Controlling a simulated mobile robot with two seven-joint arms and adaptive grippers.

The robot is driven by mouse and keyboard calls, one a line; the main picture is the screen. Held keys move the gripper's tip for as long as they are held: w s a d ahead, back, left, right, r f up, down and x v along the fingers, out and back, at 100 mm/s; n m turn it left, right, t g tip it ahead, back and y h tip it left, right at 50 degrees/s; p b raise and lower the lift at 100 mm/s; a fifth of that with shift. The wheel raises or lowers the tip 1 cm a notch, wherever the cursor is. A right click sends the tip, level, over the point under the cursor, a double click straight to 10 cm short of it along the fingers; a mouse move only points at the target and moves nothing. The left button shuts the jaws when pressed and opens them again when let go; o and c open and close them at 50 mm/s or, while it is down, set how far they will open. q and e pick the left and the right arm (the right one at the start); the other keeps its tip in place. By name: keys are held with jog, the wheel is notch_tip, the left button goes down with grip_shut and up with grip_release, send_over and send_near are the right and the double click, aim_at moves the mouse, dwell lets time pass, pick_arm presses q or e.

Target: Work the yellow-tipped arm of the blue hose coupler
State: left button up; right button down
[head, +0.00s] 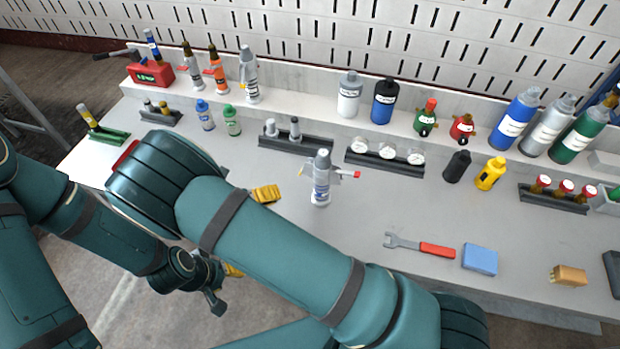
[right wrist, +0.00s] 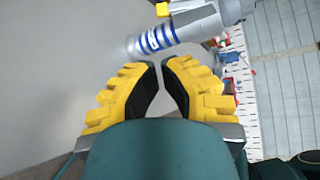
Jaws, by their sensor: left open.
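The hose coupler (head: 320,185) stands upright on the table, grey with blue rings near its foot. Its yellow-tipped arm (head: 301,170) sticks out to the left and a red-tipped arm (head: 350,175) to the right. In the right wrist view the coupler (right wrist: 155,38) lies across the top, beyond the fingertips, with the yellow tip (right wrist: 162,10) at the edge. My right gripper (head: 265,193) is left of the coupler, apart from it. Its fingertips (right wrist: 161,67) are close together with a narrow gap and nothing visible between them. My left gripper (head: 222,285) is low, off the table's front edge, open and partly hidden.
Small racks (head: 295,143) and several bottles stand behind the coupler. The tabletop between the coupler and the wrench is clear. My right forearm covers the table's front left.

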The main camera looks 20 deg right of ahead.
aim_at(304, 168)
jog(key=shift+w+a+r, duration=0.2)
jog(key=shift+r, duration=0.15)
pick_arm(q)
jog(key=shift+s+f+b, duration=0.25)
jog(key=shift+f+b, duration=0.35)
pick_arm(e)
jog(key=x, duration=1)
jog(key=shift+w+r, duration=0.1)
jog(key=shift+r, duration=0.05)
pick_arm(q)
jog(key=shift+d+r, duration=0.1)
jog(key=shift+d, duration=0.05)
pick_arm(e)
jog(key=shift+a, duration=0.15)
